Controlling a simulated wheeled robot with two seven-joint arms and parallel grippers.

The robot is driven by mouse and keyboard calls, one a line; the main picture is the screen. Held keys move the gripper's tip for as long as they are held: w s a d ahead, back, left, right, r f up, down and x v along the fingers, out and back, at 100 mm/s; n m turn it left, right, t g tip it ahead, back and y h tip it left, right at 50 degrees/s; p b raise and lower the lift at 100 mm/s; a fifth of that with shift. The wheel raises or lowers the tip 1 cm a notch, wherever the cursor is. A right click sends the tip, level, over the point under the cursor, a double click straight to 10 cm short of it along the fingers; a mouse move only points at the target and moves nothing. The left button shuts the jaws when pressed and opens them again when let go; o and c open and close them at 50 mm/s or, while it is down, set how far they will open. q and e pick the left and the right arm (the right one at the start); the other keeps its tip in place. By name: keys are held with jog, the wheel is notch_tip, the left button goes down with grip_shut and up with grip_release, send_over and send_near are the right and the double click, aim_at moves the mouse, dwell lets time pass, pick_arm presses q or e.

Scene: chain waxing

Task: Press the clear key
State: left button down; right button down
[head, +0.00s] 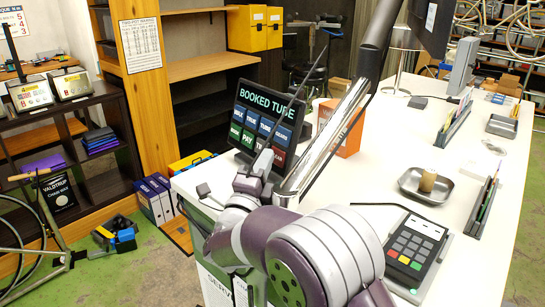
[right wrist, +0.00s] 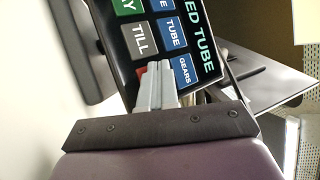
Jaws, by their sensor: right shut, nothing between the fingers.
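A black touchscreen (head: 262,122) headed "BOOKED TUBE" stands tilted on the white counter, with blue keys above and green, grey and red keys below. The red key (head: 279,157) is at the lower right of its screen. In the right wrist view the red key (right wrist: 142,72) is mostly hidden behind my fingers and its label cannot be read. My right gripper (head: 263,163) is shut and empty, its tips just in front of the red key and the grey "TILL" key (right wrist: 138,41). I cannot tell whether they touch. My left gripper is not in view.
A card terminal (head: 415,250) with red, yellow and green keys lies on the white counter (head: 375,185). A metal tray (head: 412,190) and an orange box (head: 342,128) are also there. A slanted metal pole (head: 325,140) stands close to my right arm.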

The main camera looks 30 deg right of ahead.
jog(key=shift+s+f, duration=0.1)
jog(key=shift+f, duration=0.25)
jog(key=shift+a+r, duration=0.1)
jog(key=a, duration=0.1)
jog(key=s+a+r, duration=0.1)
jog(key=a+b, duration=0.1)
jog(key=shift+s+a+r, duration=0.3)
jog(key=shift+s, duration=0.1)
jog(key=shift+w+a+r, duration=0.15)
jog(key=shift+a, duration=0.4)
jog(key=shift+s+r, duration=0.1)
jog(key=shift+s, duration=0.1)
jog(key=shift+w, duration=0.1)
